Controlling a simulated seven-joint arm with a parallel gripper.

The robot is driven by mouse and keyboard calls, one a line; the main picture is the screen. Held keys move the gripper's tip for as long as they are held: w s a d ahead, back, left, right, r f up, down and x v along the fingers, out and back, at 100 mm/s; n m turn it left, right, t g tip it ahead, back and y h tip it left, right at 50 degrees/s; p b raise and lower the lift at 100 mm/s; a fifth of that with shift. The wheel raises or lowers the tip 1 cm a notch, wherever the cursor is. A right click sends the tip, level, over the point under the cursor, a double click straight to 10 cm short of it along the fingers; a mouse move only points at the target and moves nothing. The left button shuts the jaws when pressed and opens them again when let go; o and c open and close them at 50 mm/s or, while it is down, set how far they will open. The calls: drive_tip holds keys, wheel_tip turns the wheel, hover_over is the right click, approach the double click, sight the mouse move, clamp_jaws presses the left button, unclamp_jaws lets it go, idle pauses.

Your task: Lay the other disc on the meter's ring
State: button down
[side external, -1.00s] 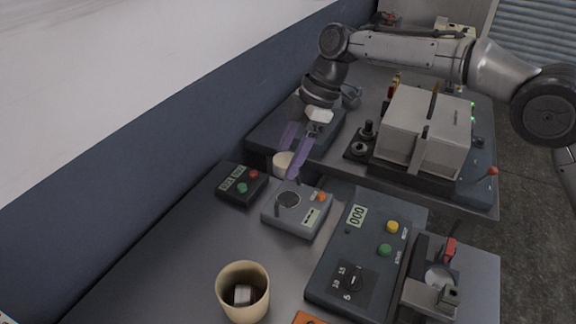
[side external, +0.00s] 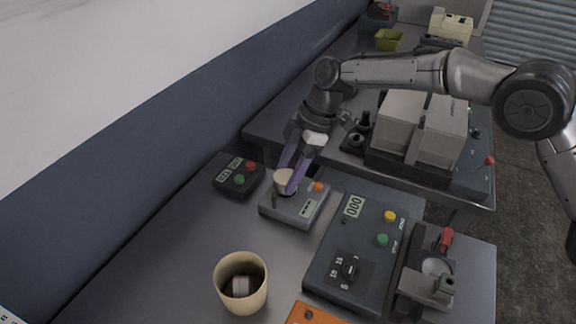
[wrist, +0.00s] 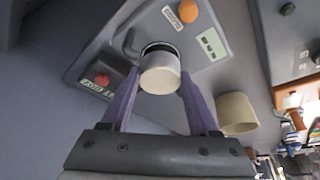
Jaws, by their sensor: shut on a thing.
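A pale cream disc (side external: 284,180), thick like a short cylinder, is held between the purple fingers of my gripper (side external: 286,184). The disc also shows in the wrist view (wrist: 161,78). The grey meter (side external: 282,215) sits under it, with an orange button and a small display. The meter's dark round ring (wrist: 157,46) shows as a rim beyond the disc in the wrist view; the disc hides most of it. The disc is over or at the ring; I cannot tell whether it touches. A beige cup (side external: 243,303) in front holds a pale grey piece.
A small black box (side external: 228,187) with red and green buttons stands just left of the meter. A larger dark control panel (side external: 325,260) is at the right, with a clamp-like device (side external: 420,290) beyond it. Bare table lies between meter and cup.

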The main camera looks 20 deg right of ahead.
drive_tip(key=shift+f, duration=0.6)
idle(0.5)
drive_tip(key=shift+c, duration=0.3)
unclamp_jaws()
drive_tip(key=shift+f, duration=0.1)
drive_tip(key=v, duration=1.4)
